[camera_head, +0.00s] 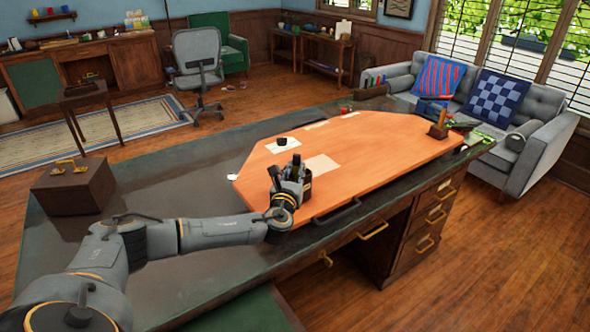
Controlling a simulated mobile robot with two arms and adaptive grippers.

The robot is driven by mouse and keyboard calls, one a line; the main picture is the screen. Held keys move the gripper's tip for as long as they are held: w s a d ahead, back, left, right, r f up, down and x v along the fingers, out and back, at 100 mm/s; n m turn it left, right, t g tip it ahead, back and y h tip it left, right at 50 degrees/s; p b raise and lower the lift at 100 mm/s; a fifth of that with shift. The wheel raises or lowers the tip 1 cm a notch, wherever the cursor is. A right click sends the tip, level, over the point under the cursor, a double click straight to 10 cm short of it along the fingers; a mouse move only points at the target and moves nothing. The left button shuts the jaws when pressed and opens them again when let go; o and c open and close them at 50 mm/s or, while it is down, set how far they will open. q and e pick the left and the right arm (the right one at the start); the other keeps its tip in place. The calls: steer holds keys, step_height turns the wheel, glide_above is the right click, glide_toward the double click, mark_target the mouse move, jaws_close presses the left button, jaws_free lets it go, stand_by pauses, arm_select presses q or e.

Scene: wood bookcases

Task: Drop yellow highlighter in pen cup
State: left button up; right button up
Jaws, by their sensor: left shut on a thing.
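My left gripper (285,172) is over the near left part of the orange desk top (365,150). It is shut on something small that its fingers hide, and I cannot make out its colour. A dark shape sits against the gripper's right side; I cannot tell whether it is a cup or part of the gripper. A small brown holder (438,131) with a reddish item in it stands at the right end of the desk top, well apart from the gripper. No yellow highlighter can be made out clearly. My right gripper is out of view.
A small dark round object (281,141) sits on a white paper behind the gripper. A brown box (74,187) with a brass handle stands at the desk's left. The middle of the orange surface is mostly clear.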

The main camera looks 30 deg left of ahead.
arm_select(q)
steer(key=o, duration=1)
steer(key=shift+c, duration=0.2)
steer(key=shift+s, duration=0.2)
steer(key=v, duration=1.1)
steer(key=shift+s+d, duration=0.15)
steer(key=shift+s, duration=0.1)
steer(key=shift+f, duration=0.1)
